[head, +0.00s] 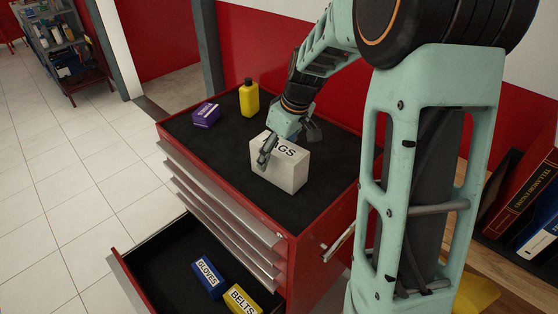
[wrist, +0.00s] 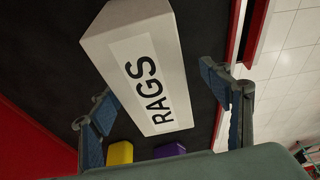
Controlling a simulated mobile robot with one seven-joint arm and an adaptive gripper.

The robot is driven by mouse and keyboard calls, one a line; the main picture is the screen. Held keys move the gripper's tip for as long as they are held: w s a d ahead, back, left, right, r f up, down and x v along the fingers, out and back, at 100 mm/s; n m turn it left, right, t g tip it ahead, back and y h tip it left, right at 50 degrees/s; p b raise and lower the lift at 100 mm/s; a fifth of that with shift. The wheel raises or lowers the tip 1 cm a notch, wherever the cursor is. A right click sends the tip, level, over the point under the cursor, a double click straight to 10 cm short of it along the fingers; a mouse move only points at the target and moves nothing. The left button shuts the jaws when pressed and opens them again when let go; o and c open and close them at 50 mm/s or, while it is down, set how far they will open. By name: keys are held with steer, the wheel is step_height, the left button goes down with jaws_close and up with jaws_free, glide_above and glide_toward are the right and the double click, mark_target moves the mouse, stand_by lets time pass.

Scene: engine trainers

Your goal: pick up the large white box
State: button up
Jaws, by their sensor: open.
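The large white box (head: 282,163), labelled RAGS, stands on the black top of the red tool cabinet. In the head view my gripper (head: 268,150) is at the box, covering part of its label. In the wrist view the white box (wrist: 140,65) lies ahead of my gripper (wrist: 160,105), whose two fingers are spread wide, one to each side of the box's line. The gripper is open and holds nothing. I cannot tell whether a finger touches the box.
A purple box (head: 206,114) and a yellow bottle (head: 249,98) stand behind on the cabinet top (head: 220,150). Below, an open drawer (head: 150,262) holds a blue GLOVES box (head: 208,278) and a yellow BELTS box (head: 240,300). Books (head: 520,200) stand at right.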

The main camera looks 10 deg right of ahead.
steer(key=x, duration=0.3)
steer(key=p+x, duration=0.1)
steer(key=shift+w+d+f, duration=0.25)
steer(key=shift+w+f, duration=0.05)
steer(key=shift+f, duration=0.1)
steer(key=c, duration=1.5)
steer(key=shift+r, duration=0.1)
